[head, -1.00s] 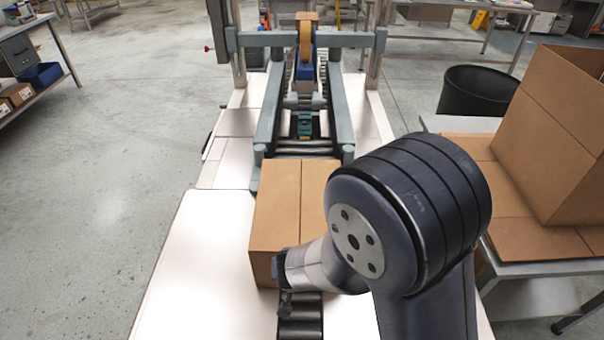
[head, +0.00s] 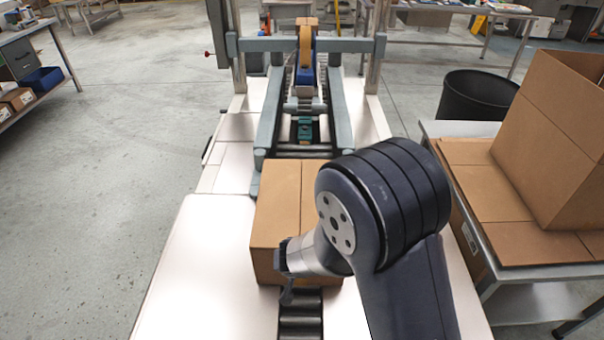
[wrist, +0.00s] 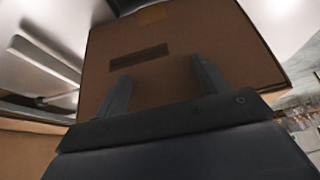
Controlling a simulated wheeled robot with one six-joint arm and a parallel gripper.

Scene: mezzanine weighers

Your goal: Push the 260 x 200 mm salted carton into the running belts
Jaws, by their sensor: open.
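The brown carton (head: 278,215) sits upright on the roller track in the head view, just short of the side belts (head: 268,130) of the sealing machine. My gripper (head: 285,268) is at the carton's near face, low down. In the wrist view the carton face (wrist: 190,45) fills the middle, with a dark printed strip and a piece of tape at its top. The two fingers of my gripper (wrist: 160,85) stand apart and point at that face with nothing between them. I cannot tell whether the fingertips touch it. My arm hides part of the carton's right side.
The machine's crossbar and tape head (head: 305,50) stand over the track beyond the carton. A side table (head: 590,262) with flat cartons and an open box (head: 555,140) is at the right. A black bin (head: 480,95) stands behind it.

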